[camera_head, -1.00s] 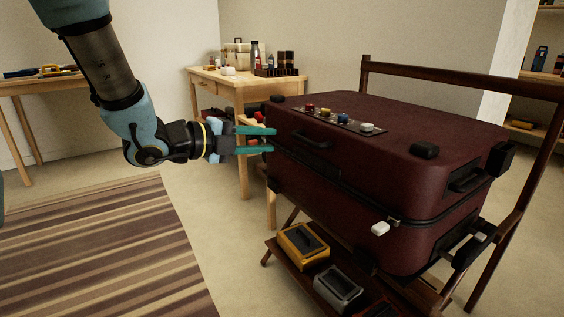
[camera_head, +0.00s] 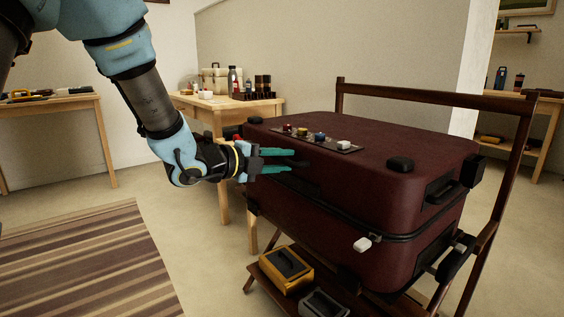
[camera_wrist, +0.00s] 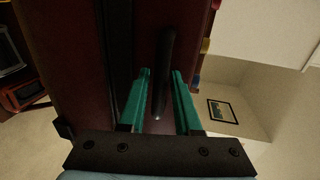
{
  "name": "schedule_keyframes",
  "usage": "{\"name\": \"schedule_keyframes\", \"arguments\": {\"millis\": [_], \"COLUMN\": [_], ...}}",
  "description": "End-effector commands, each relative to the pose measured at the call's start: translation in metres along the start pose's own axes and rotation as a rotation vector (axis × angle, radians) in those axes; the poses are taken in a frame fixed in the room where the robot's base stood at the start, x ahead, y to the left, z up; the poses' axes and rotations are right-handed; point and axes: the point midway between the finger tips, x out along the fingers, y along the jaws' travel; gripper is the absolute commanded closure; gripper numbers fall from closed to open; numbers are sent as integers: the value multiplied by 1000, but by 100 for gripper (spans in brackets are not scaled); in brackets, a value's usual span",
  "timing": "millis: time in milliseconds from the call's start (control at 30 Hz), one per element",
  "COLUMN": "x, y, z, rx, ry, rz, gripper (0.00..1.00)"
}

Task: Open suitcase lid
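The dark red suitcase (camera_head: 355,170) lies flat and closed on a wooden rack, with a dark seam running around its side. My gripper (camera_head: 288,160) is at the left part of its front side, with green fingers pointing right. In the wrist view the fingers of my gripper (camera_wrist: 160,85) are apart, and the suitcase's dark handle (camera_wrist: 165,65) shows between and beyond them. The suitcase (camera_wrist: 70,60) fills the left and middle of that view. I cannot tell whether the fingers touch the handle. A white latch piece (camera_head: 362,244) sits near the front right corner.
Several small coloured knobs sit on a strip (camera_head: 318,140) on the lid. The wooden rack (camera_head: 440,96) has a rail behind the suitcase and a lower shelf with a yellow box (camera_head: 286,268). A wooden table (camera_head: 215,108) stands behind. A striped rug (camera_head: 90,255) covers the left floor.

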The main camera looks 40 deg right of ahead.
Motion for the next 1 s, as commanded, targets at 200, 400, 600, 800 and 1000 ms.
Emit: {"name": "schedule_keyframes", "arguments": {"millis": [200,400,600,800,1000], "x": [0,0,0,0,0], "y": [0,0,0,0,0], "z": [0,0,0,0,0], "rx": [0,0,-1,-1,-1], "ry": [0,0,0,0,0], "rz": [0,0,1,1,1], "gripper": [72,95,100,100,100]}}
